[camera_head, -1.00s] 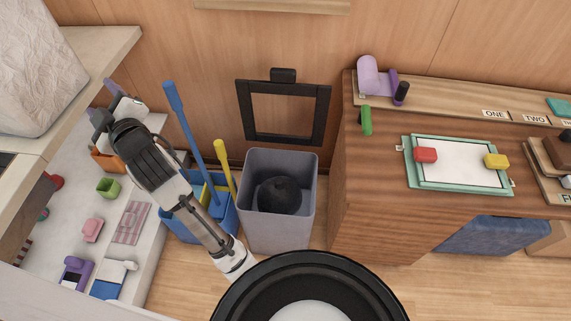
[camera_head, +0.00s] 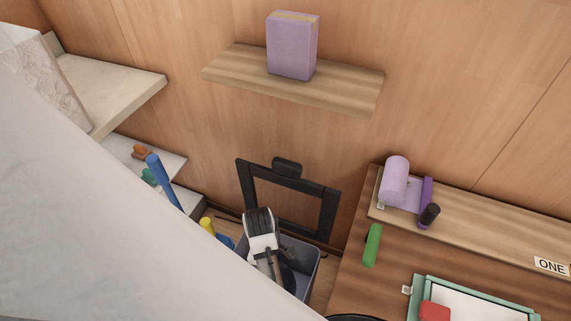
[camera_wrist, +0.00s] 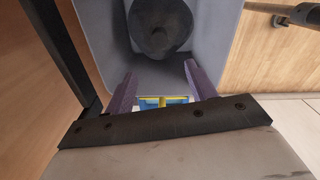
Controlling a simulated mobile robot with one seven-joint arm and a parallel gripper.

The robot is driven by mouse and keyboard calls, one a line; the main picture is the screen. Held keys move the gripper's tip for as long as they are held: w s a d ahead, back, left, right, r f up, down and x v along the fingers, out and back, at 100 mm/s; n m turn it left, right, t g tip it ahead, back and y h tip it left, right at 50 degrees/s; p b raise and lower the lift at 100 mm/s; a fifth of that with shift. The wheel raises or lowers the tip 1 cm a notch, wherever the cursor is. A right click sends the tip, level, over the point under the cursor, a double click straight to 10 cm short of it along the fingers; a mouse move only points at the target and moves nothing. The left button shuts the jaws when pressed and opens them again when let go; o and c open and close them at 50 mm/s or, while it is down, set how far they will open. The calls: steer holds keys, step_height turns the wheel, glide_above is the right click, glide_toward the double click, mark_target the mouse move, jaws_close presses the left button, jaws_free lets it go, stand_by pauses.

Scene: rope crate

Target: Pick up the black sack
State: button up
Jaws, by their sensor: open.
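The black sack (camera_wrist: 160,27) is a dark rounded lump lying inside the grey bin (camera_wrist: 97,30), seen at the top of the wrist view. In the head view the bin (camera_head: 306,260) stands below the black wall frame, and the sack is mostly hidden behind my gripper (camera_head: 272,268). In the wrist view my gripper (camera_wrist: 160,82) is open, its two purple-grey fingers apart and pointing toward the bin. Nothing is between the fingertips. The sack is beyond them, not touched.
A black square frame (camera_head: 331,214) is on the wall behind the bin. A wooden counter (camera_head: 350,285) stands to the right, with a green object (camera_head: 372,245) on it. A blue handle (camera_head: 163,180) rises at left. A pale surface close to the camera hides the lower left.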

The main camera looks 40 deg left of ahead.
steer(key=f, duration=0.7)
steer(key=shift+s+d+f, duration=0.1)
steer(key=shift+d+f, duration=0.2)
steer(key=shift+f, duration=0.1)
steer(key=shift+w+f+p, duration=0.2)
steer(key=shift+f+p, duration=0.1)
steer(key=shift+f, duration=1.3)
steer(key=shift+w+f+p, duration=0.15)
steer(key=shift+f+p, duration=0.15)
steer(key=shift+f, duration=1.25)
steer(key=c, duration=1.1)
steer(key=shift+r, duration=0.1)
jaws_close()
steer(key=shift+r, duration=0.15)
